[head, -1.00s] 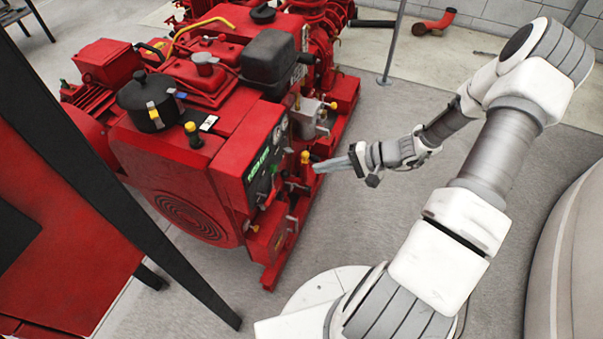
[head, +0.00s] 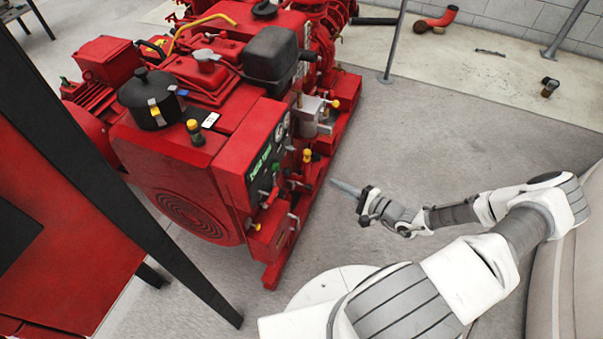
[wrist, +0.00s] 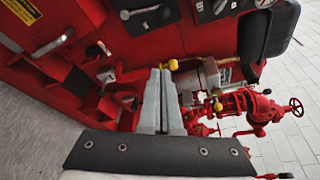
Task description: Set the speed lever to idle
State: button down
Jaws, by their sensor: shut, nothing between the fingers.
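The red engine (head: 180,170) of the pumpset carries a dark control panel (head: 262,165) on its right side, with green lettering. Beside the panel a lever with a yellow knob (head: 306,155) stands roughly upright; it may be the speed lever, but no label is readable. In the wrist view a yellow knob (wrist: 173,64) shows just beyond the fingertips. My gripper (head: 334,181) is shut and empty, right of and below the yellow-knobbed lever, with a visible gap in the head view. Its two grey fingers (wrist: 160,72) lie together in the wrist view.
Other yellow-ended parts (head: 334,104) and a silver fitting (head: 308,118) stick out from the engine's side. A grey post (head: 393,45) stands behind. A dark-legged red cabinet (head: 50,240) is at left. The grey floor right of the engine is open.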

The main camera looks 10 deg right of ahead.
jog(key=w+a+b, duration=0.3)
jog(key=w+a, duration=0.3)
jog(key=a, duration=0.3)
jog(key=shift+w+a, duration=0.25)
jog(key=shift+w, duration=0.1)
dwell(0.5)
jog(key=shift+s+a+n, duration=0.1)
jog(key=shift+s+n, duration=0.05)
jog(key=shift+n, duration=0.15)
